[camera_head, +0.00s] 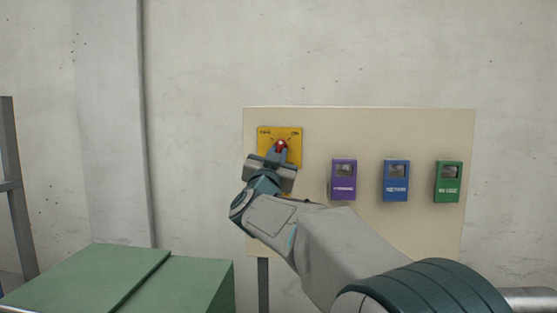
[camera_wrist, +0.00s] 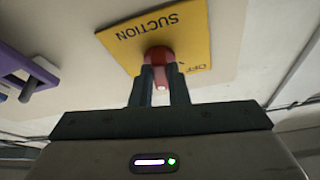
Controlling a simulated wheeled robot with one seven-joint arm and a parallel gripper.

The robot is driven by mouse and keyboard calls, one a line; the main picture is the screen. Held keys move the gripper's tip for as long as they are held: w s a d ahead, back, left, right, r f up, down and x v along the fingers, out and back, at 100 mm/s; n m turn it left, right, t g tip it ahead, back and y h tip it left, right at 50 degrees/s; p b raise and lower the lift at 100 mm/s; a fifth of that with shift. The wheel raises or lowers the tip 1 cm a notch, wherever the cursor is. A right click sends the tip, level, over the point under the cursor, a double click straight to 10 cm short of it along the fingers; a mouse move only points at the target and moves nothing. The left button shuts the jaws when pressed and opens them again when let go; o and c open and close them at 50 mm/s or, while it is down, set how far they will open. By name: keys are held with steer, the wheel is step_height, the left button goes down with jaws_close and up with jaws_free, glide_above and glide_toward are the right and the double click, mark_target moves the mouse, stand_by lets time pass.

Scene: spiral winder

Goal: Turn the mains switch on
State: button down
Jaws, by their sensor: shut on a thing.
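A yellow plate (camera_head: 290,134) with a red rotary knob (camera_head: 282,145) sits at the upper left of the beige panel. In the wrist view the yellow plate (camera_wrist: 196,30) appears upside down and reads "SUCTION", with "OFF" near its edge; no "mains" label is readable. The red knob (camera_wrist: 159,54) has a pale tip between the fingers. My gripper (camera_head: 281,152) reaches up to the plate from below and is shut on the red knob; the fingers (camera_wrist: 162,78) stand on both sides of it. My gripper and wrist cover the plate's lower part in the head view.
Purple (camera_head: 344,180), blue (camera_head: 396,181) and green (camera_head: 448,182) boxes are mounted on the beige panel (camera_head: 400,125) to the right. A green cabinet (camera_head: 85,275) stands at lower left. A grey post (camera_head: 15,200) is at the left edge.

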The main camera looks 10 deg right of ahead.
steer(key=m+g+h, duration=0.1)
steer(key=m, duration=0.1)
steer(key=m+g, duration=0.1)
steer(key=m, duration=0.2)
steer(key=m+h+p, duration=0.1)
steer(key=m, duration=0.2)
steer(key=shift+w+a+r+g+h, duration=0.1)
steer(key=shift+a+r+g+h, duration=0.1)
steer(key=shift+a+g+h, duration=0.15)
steer(key=shift+m+g, duration=0.25)
steer(key=shift+m, duration=0.15)
steer(key=c, duration=1.4)
jaws_free()
steer(key=b+v, duration=0.1)
steer(key=v, duration=1.3)
steer(key=shift+b, duration=0.4)
steer(key=shift+d, duration=0.1)
